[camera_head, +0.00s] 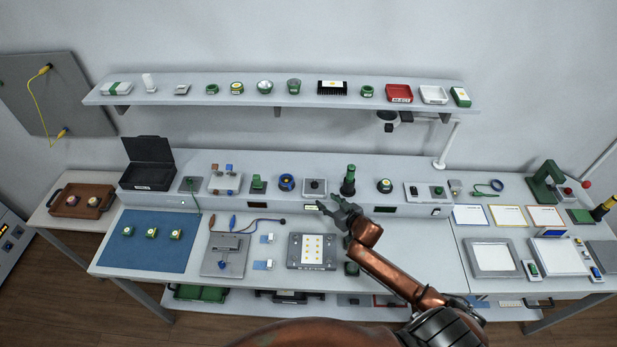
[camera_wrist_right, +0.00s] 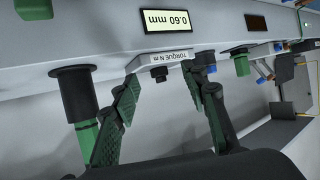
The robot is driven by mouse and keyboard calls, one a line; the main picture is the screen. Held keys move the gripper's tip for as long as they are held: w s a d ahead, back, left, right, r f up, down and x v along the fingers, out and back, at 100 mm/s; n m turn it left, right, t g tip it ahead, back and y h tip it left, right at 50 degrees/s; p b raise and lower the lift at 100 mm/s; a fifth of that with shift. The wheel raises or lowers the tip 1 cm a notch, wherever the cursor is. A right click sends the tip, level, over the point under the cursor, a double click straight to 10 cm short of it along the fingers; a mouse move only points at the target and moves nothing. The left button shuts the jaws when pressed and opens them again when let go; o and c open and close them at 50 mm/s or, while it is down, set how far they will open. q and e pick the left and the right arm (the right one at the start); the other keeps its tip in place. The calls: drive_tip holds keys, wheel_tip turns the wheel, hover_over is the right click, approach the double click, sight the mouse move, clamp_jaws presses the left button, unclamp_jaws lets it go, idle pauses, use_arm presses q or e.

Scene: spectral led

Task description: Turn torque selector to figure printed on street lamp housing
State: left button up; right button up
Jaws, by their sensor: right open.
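The torque selector is a pale box with a black knob (camera_head: 315,186) on the raised back ledge. In the right wrist view it is upside down, with a plate (camera_wrist_right: 166,57) reading "TORQUE N m" and the black knob (camera_wrist_right: 159,74). My right gripper (camera_head: 336,206) is open just in front of it; in the wrist view its fingers (camera_wrist_right: 165,88) stand either side of the knob, apart from it. The knob's setting is not readable. A grey plate with yellow squares (camera_head: 297,254) lies on the bench, perhaps the street lamp housing; its print is too small to read.
A green tool in a black collar (camera_head: 348,181) stands close right of the selector; its collar (camera_wrist_right: 76,92) nears one finger in the wrist view. A blue mat (camera_head: 147,258) lies left. A shelf (camera_head: 270,99) hangs above.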

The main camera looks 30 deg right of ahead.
sight(316, 185)
drive_tip(key=shift+t, duration=0.4)
drive_tip(key=w, duration=0.1)
drive_tip(key=w+d+r, duration=0.1)
drive_tip(key=w, duration=0.1)
drive_tip(key=shift+w+d+r, duration=0.25)
drive_tip(key=shift+d+r, duration=0.05)
drive_tip(key=x, duration=0.5)
drive_tip(key=shift+w+a+f, duration=0.1)
drive_tip(key=shift+w+a, duration=0.1)
drive_tip(key=shift+a, duration=0.2)
drive_tip(key=shift+w+f, duration=0.1)
drive_tip(key=shift+w, duration=0.2)
drive_tip(key=shift+w+f, duration=0.1)
drive_tip(key=shift+w, duration=0.1)
drive_tip(key=shift+s, duration=0.15)
drive_tip(key=c, duration=0.4)
drive_tip(key=shift+c, duration=1.4)
clamp_jaws()
use_arm(q)
drive_tip(key=shift+w+r, duration=0.25)
drive_tip(key=shift+w, duration=0.05)
